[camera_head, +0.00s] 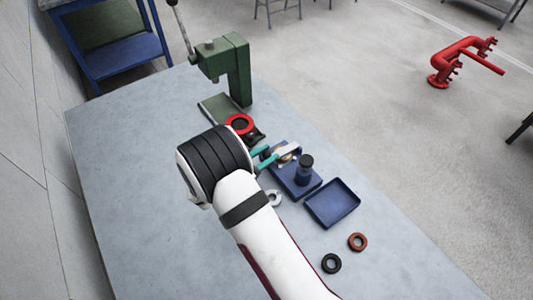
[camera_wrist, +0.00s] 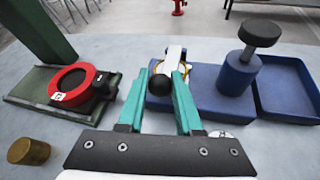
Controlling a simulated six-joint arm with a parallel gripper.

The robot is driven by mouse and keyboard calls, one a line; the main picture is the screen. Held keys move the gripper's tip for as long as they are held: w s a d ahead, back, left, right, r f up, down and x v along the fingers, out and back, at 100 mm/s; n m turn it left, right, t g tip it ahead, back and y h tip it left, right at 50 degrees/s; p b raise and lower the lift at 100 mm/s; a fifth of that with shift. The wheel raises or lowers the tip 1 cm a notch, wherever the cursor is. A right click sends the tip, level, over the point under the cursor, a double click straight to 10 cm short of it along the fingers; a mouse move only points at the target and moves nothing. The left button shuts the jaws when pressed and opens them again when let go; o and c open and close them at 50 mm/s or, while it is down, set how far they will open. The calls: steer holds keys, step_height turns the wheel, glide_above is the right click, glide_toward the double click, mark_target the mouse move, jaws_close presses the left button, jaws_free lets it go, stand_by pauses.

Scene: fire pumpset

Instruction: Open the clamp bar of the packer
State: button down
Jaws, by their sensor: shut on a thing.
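The packer is a blue block (camera_head: 301,188) on the bench, and it also shows in the wrist view (camera_wrist: 213,99). Its pale clamp bar (camera_head: 288,150) ends in a black ball knob (camera_wrist: 160,84). My gripper (camera_wrist: 160,76) has its teal fingers on either side of the knob, shut on it. In the head view my gripper (camera_head: 265,158) reaches the bar from the left. A yellowish part (camera_wrist: 160,68) shows under the bar, partly hidden by the fingers. A blue post with a black round top (camera_wrist: 260,33) stands upright on the block, right of the bar.
A blue tray (camera_head: 350,209) sits right of the packer. A green press (camera_head: 238,65) and a red ring gauge (camera_head: 240,122) stand behind. A brass cylinder (camera_wrist: 28,151), a black ring (camera_head: 331,263) and a brown ring (camera_head: 358,242) lie on the bench. The bench's left side is clear.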

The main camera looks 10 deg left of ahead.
mark_target(288, 149)
steer(key=shift+w+d+r+g+y, duration=0.2)
steer(key=shift+r+g+y, duration=0.15)
steer(key=shift+r, duration=0.2)
steer(key=shift+w+d+r+g+y, duration=0.1)
steer(key=shift+d+r+g+y, duration=0.15)
steer(key=shift+r+g, duration=0.25)
steer(key=w+d+r+g+y, duration=0.1)
steer(key=g, duration=0.1)
steer(key=w+d+r+m+g+y, duration=0.1)
steer(key=d+r+g+y, duration=0.1)
steer(key=w+d+r+g+y, duration=0.1)
steer(key=w+g+y, duration=0.1)
steer(key=shift+w+d+r+m, duration=0.1)
steer(key=shift+d+r+m, duration=0.1)
steer(key=shift+r+m, duration=0.2)
steer(key=w+d+f+g+y, duration=0.3)
steer(key=w+d+y, duration=0.1)
steer(key=w+d, duration=0.4)
steer(key=shift+w+d+f, duration=0.35)
steer(key=shift+w, duration=0.25)
steer(key=shift+s+m+g, duration=0.1)
steer(key=shift+m+g, duration=0.2)
steer(key=shift+g, duration=0.05)
steer(key=c, duration=0.6)
jaws_free()
